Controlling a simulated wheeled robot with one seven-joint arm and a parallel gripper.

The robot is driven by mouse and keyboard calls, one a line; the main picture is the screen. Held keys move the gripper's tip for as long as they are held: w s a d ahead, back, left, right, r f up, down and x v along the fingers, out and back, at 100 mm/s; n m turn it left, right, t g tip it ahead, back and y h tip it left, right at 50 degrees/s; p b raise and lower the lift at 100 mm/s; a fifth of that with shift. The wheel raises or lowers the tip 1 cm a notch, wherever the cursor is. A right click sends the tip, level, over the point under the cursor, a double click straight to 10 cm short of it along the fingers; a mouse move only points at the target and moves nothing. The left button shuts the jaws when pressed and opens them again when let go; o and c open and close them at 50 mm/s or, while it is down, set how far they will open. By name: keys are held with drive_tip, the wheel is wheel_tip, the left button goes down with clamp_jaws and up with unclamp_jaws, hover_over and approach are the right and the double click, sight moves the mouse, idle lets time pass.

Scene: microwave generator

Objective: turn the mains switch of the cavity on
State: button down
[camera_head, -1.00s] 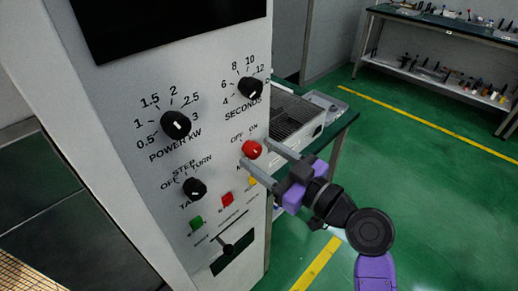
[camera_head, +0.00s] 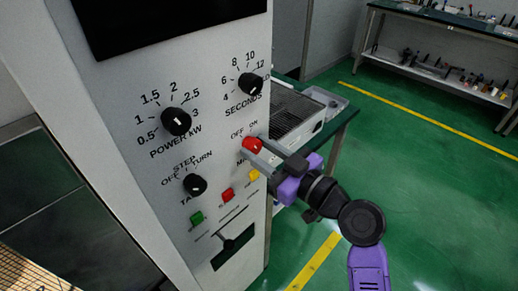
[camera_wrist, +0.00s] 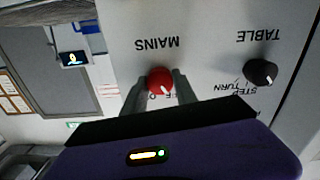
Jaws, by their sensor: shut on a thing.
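The red mains switch (camera_head: 252,144) is a round knob on the light grey cabinet front, below the OFF and ON marks. It also shows in the wrist view (camera_wrist: 160,80), where the picture is upside down and a pale pointer line shows on the knob. My gripper (camera_head: 259,153) is at the knob with one finger on each side, shut on it. In the wrist view my gripper (camera_wrist: 158,90) has its fingers against the knob's sides. Which mark the pointer meets is hard to tell.
The black table knob (camera_head: 195,185), green button (camera_head: 197,218), red button (camera_head: 227,194) and yellow button (camera_head: 254,175) are close by. The seconds knob (camera_head: 250,84) and power knob (camera_head: 176,121) sit above. A bench with a grey unit (camera_head: 297,118) stands behind.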

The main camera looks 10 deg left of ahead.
drive_tip(key=m, duration=0.5)
drive_tip(key=shift+m, duration=0.4)
drive_tip(key=m+p, duration=0.2)
drive_tip(key=m, duration=0.3)
drive_tip(key=shift+m, duration=0.4)
drive_tip(key=shift+d, duration=0.1)
drive_tip(key=c, duration=1)
unclamp_jaws()
drive_tip(key=shift+o, duration=0.2)
